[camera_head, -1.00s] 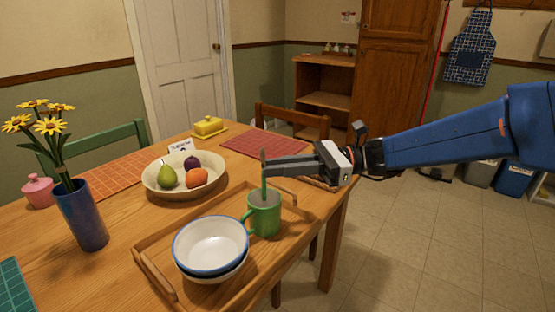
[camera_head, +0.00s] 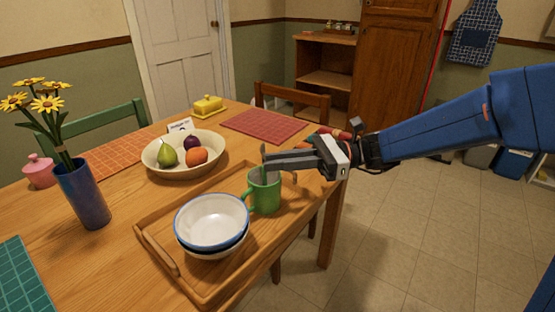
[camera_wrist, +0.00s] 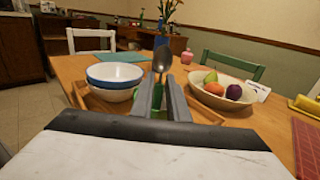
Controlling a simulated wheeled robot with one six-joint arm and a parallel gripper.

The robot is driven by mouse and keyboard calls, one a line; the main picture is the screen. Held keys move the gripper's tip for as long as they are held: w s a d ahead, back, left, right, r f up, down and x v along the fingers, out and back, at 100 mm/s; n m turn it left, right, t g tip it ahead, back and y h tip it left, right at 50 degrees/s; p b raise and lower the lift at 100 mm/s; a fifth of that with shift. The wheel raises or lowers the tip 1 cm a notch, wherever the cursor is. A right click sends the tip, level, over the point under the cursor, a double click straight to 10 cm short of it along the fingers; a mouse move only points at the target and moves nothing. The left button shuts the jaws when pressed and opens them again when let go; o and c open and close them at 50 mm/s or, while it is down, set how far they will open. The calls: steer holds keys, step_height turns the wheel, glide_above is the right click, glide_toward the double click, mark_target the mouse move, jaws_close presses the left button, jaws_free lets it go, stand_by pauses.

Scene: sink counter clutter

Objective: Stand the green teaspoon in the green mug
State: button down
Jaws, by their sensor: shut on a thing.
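The green mug (camera_head: 265,196) stands upright on the wooden tray, just right of the stacked bowls in the head view. My gripper (camera_head: 268,163) reaches in from the right, low over the mug's rim, shut on the green teaspoon (camera_head: 262,152). The spoon is roughly upright, its bowl end up; in the wrist view the dark bowl of the teaspoon (camera_wrist: 162,57) rises above the fingers (camera_wrist: 163,98). Its lower end is hidden by my fingers and the mug, so I cannot tell whether it touches the bottom. A little of the mug's green shows between the fingers in the wrist view.
White bowls with blue rims (camera_head: 211,222) stand close left of the mug on the tray (camera_head: 160,262). A fruit bowl (camera_head: 160,172) is behind it. A blue vase (camera_head: 82,195) with flowers stands at left. A red placemat (camera_head: 263,125) lies behind my gripper.

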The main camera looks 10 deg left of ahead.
steer(key=c, duration=1.6)
jaws_free()
steer(key=shift+c, duration=0.2)
steer(key=shift+d, duration=0.1)
steer(key=v, duration=1.7)
steer(key=shift+s+d, duration=0.1)
steer(key=shift+d, duration=0.05)
steer(key=s+d+f+n+t+h, duration=0.2)
steer(key=s+d+f+n+h, duration=0.15)
steer(key=s, duration=0.35)
steer(key=s+d+f+n+t+h, duration=0.25)
steer(key=s+d+f+h, duration=0.25)
steer(key=s, duration=0.3)
steer(key=s+d+f+n+t+h, duration=0.2)
steer(key=d+n+t+h, duration=0.1)
steer(key=d, duration=0.5)
steer(key=s+d+f+n+t+h, duration=0.2)
steer(key=s+d+n+t+h, duration=0.1)
steer(key=d, duration=0.6)
steer(key=shift+s+d+n+t+h, duration=0.25)
steer(key=shift+n+t+h, duration=0.45)
steer(key=shift+h, duration=0.25)
